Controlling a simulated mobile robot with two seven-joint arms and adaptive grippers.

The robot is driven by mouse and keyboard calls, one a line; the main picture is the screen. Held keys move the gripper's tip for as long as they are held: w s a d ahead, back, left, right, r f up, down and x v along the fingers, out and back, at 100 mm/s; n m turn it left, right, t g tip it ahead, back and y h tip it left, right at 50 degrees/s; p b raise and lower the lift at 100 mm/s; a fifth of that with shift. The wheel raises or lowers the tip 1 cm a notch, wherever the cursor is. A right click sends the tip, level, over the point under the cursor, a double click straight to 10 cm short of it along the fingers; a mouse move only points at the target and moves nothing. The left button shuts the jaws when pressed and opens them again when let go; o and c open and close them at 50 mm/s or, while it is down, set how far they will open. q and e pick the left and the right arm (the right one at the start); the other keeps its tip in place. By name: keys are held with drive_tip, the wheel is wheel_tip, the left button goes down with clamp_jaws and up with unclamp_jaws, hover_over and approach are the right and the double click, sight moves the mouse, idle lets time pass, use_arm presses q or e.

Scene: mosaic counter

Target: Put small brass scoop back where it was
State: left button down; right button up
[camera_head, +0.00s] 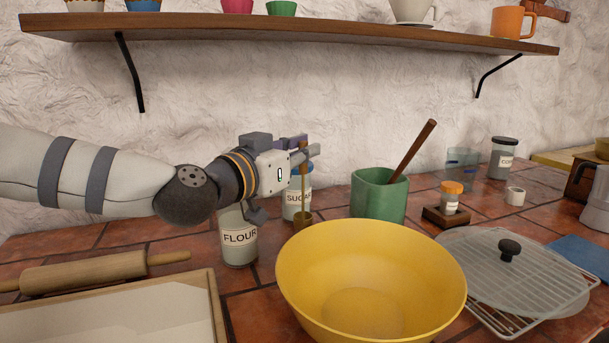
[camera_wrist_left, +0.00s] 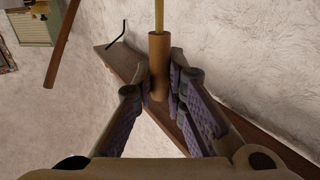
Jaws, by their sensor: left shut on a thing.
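My left gripper (camera_head: 304,150) is shut on the handle of the small brass scoop (camera_head: 303,182). The scoop hangs roughly upright in front of the jar labelled SUGAR (camera_head: 292,204), its lower end just behind the yellow bowl's far rim; whether that end touches anything I cannot tell. In the left wrist view the scoop's brown handle (camera_wrist_left: 158,62) sits between the purple-padded fingers (camera_wrist_left: 160,92), with a thin brass shaft running out of the top of the picture. The scoop's bowl is out of that view. My right gripper is not in view.
A FLOUR jar (camera_head: 238,243) stands left of the scoop, close under my wrist. A large yellow bowl (camera_head: 371,285) is in front. A green crock (camera_head: 379,198) with a wooden handle stands right. A rolling pin (camera_head: 95,272) lies left. A shelf (camera_head: 300,30) runs above.

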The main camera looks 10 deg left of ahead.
sight(303, 176)
use_arm(q)
drive_tip(key=f, duration=0.3)
drive_tip(key=shift+w+f+b, duration=0.25)
drive_tip(key=shift+f+b, duration=0.1)
drive_tip(key=shift+f, duration=0.05)
drive_tip(key=shift+r, duration=0.2)
drive_tip(key=shift+f, duration=0.15)
drive_tip(key=c, duration=1.6)
unclamp_jaws()
drive_tip(key=shift+c, duration=0.2)
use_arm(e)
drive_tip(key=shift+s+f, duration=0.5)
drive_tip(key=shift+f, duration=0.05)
